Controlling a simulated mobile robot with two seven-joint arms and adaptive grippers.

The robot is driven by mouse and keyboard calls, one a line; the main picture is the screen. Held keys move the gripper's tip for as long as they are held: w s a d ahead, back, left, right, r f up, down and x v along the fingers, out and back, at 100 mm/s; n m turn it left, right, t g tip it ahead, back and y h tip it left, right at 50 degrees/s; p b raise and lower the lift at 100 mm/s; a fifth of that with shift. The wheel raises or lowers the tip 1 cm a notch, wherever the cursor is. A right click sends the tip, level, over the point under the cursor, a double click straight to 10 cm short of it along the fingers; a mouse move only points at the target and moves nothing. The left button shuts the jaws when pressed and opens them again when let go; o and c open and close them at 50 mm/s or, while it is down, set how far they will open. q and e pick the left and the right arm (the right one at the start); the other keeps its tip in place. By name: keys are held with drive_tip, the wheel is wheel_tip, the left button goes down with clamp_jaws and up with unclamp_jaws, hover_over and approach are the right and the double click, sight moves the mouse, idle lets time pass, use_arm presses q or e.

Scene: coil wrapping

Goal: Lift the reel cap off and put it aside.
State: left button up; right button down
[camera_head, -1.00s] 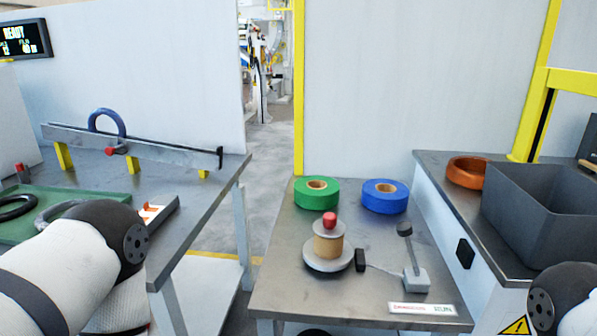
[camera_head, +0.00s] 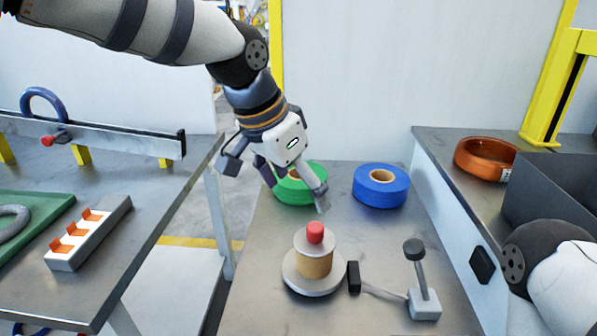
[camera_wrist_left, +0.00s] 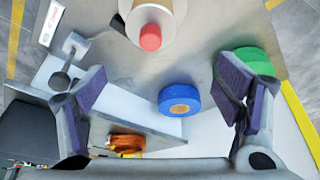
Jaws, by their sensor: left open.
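The reel cap is a grey disc with a red knob (camera_head: 315,232) on top, seated on a tan-cored reel (camera_head: 313,264) that stands upright on the middle table. In the left wrist view the red knob (camera_wrist_left: 150,37) shows near the top, beyond the fingertips. My left gripper (camera_head: 297,198) is open and empty, above and behind the reel, in front of the green roll. Its two spread fingers (camera_wrist_left: 168,95) show in the left wrist view, with nothing between them. My right gripper is out of view; only part of the right arm shows at lower right.
A green roll (camera_head: 292,190) and a blue roll (camera_head: 381,187) lie behind the reel. A small stand with a lever (camera_head: 424,302) is at its right. An orange coil (camera_head: 484,157) and grey bin (camera_head: 560,190) are on the right bench. The table's left front is clear.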

sight(313, 229)
use_arm(q)
drive_tip(key=shift+s+d+f, duration=0.25)
drive_tip(key=shift+s+f, duration=0.15)
drive_tip(key=shift+f, duration=0.25)
drive_tip(key=shift+s+d+f, duration=0.2)
drive_tip(key=shift+s+f, duration=0.15)
drive_tip(key=shift+f, duration=0.25)
drive_tip(key=b+x, duration=0.1)
drive_tip(key=x, duration=0.7)
drive_tip(key=shift+w, duration=0.2)
drive_tip(key=shift+w+f, duration=0.15)
drive_tip(key=shift+f, duration=0.1)
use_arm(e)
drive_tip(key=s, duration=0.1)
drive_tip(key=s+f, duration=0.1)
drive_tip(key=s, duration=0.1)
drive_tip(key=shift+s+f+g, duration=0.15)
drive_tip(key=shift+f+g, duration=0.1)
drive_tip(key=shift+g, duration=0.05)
use_arm(q)
drive_tip(key=shift+c, duration=0.3)
